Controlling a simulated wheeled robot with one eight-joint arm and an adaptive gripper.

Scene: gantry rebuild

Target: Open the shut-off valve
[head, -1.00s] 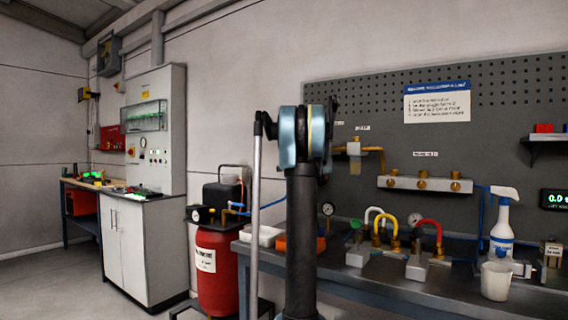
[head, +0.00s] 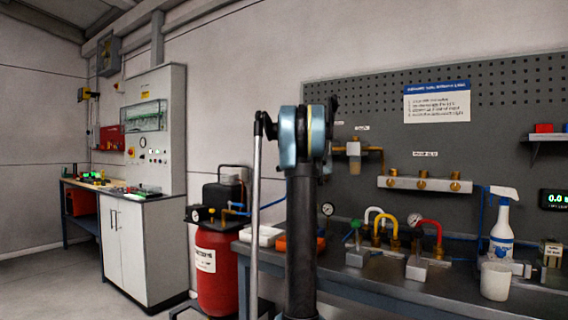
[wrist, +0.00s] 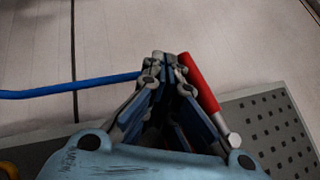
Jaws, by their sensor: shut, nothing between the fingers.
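In the wrist view a red lever handle (wrist: 201,82), which looks like the shut-off valve's, slants from the fingertips down to a silver pivot end. My gripper (wrist: 169,62) is shut and empty. Its fingertips are just left of the lever's upper end, very close to it; I cannot tell whether they touch. The valve body is hidden behind my gripper. In the head view my arm stands in the middle, and I cannot make out the lever or the fingertips there.
A blue hose (wrist: 70,88) runs in from the left toward my fingers. A red tank (head: 217,270) stands left of my arm.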

